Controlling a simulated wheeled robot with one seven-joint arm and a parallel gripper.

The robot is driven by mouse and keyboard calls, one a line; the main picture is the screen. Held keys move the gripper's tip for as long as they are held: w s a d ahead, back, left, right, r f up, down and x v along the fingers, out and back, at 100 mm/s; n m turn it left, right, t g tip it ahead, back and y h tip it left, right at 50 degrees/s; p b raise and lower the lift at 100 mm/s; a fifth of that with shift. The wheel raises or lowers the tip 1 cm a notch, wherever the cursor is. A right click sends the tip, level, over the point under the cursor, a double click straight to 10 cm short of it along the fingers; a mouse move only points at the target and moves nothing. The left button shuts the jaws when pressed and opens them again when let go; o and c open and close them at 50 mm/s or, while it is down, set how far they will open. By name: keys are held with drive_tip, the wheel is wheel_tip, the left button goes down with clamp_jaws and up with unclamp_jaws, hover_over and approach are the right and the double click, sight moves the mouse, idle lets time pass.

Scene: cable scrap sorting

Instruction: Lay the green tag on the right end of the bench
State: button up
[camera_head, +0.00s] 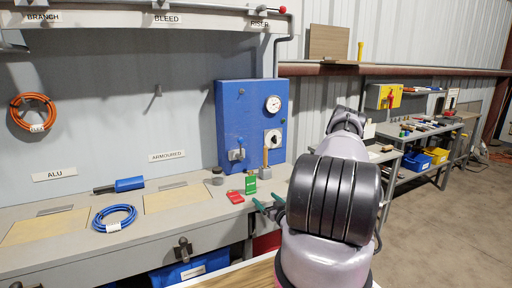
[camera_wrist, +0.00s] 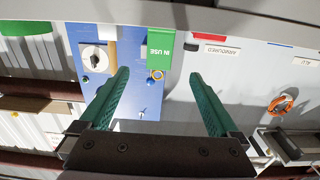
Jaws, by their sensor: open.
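The green tag (camera_head: 250,184) stands upright on the bench (camera_head: 215,211), just in front of the blue panel. In the wrist view, which is upside down, the tag (camera_wrist: 160,47) reads "IN USE" and has a yellow ring at its free end. My gripper (camera_head: 267,203) is open, with green fingers, low over the bench's right part, close to the tag. In the wrist view the tag and its ring appear between the fingers (camera_wrist: 158,73), and neither finger touches it. Part of the bench's right end is hidden behind my arm.
A red tag (camera_head: 235,197) lies left of the green one. A grey block with a yellow upright piece (camera_head: 265,172) stands to the right. A dark round pot (camera_head: 217,176), blue cable coil (camera_head: 115,217) and blue-handled tool (camera_head: 120,185) are farther left. The blue panel (camera_head: 233,105) rises behind.

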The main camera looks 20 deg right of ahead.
drive_tip(key=w+d+r+g+h, duration=0.1)
drive_tip(key=w+r+g, duration=0.25)
drive_tip(key=r, duration=0.55)
drive_tip(key=w+d+r+g, duration=0.15)
drive_tip(key=w+r, duration=0.35)
drive_tip(key=r, duration=0.5)
drive_tip(key=s+a+r+g+h, duration=0.1)
drive_tip(key=s+a+r+g, duration=0.15)
drive_tip(key=r, duration=0.75)
drive_tip(key=s+a+r+m+g, duration=0.25)
drive_tip(key=s+a+r, duration=0.65)
drive_tip(key=s+r, duration=0.45)
drive_tip(key=s+a+r+m+y, duration=0.1)
drive_tip(key=s+a, duration=0.3)
drive_tip(key=s, duration=0.5)
drive_tip(key=s+a+r+m+g+y, duration=0.1)
drive_tip(key=s+a+r, duration=0.3)
drive_tip(key=s, duration=0.4)
drive_tip(key=shift+s+a+y, duration=0.35)
drive_tip(key=shift+a+y, duration=0.3)
drive_tip(key=shift+y, duration=0.15)
